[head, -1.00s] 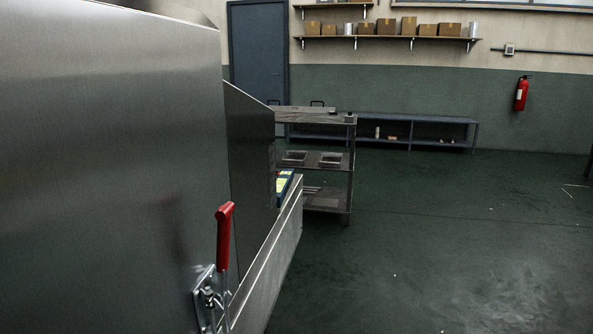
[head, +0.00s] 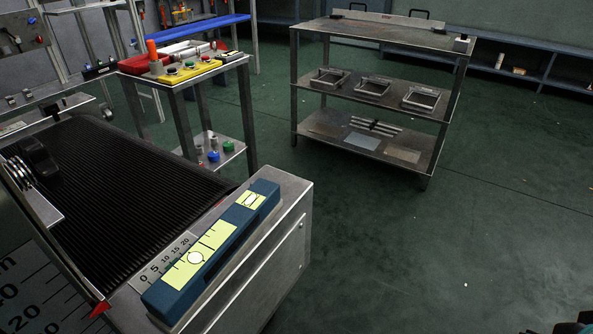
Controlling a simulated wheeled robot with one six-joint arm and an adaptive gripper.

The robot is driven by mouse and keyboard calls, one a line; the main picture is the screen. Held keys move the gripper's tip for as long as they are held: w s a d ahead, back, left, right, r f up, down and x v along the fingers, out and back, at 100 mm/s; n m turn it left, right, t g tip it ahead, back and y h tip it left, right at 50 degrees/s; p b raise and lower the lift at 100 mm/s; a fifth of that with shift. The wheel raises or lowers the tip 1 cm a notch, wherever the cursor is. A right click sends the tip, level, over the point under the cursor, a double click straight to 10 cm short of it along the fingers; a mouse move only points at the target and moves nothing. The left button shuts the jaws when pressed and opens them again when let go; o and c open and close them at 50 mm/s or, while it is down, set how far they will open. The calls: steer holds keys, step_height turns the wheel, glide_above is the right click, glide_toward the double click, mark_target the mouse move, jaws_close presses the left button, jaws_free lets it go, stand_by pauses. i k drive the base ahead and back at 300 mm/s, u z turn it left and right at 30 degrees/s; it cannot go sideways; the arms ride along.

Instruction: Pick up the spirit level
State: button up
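The spirit level (head: 214,246) is a long blue bar with yellow panels and round vials. It lies flat on the metal end of the conveyor (head: 290,190) in the head view, running from the lower left to the upper right. A printed scale strip (head: 165,258) lies beside it on the left. Nothing covers the level. My gripper cannot be made out in this view, and nothing is seen touching the level.
The dark ribbed belt (head: 125,190) lies left of the level. A small table (head: 160,66) with yellow button boxes (head: 185,72) stands behind it. A steel shelf cart (head: 385,35) with square frames stands at the back. The green floor (head: 430,250) to the right is largely clear.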

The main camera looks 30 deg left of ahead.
mark_target(172, 300)
steer(key=i, duration=2.45)
steer(key=u, duration=3.85)
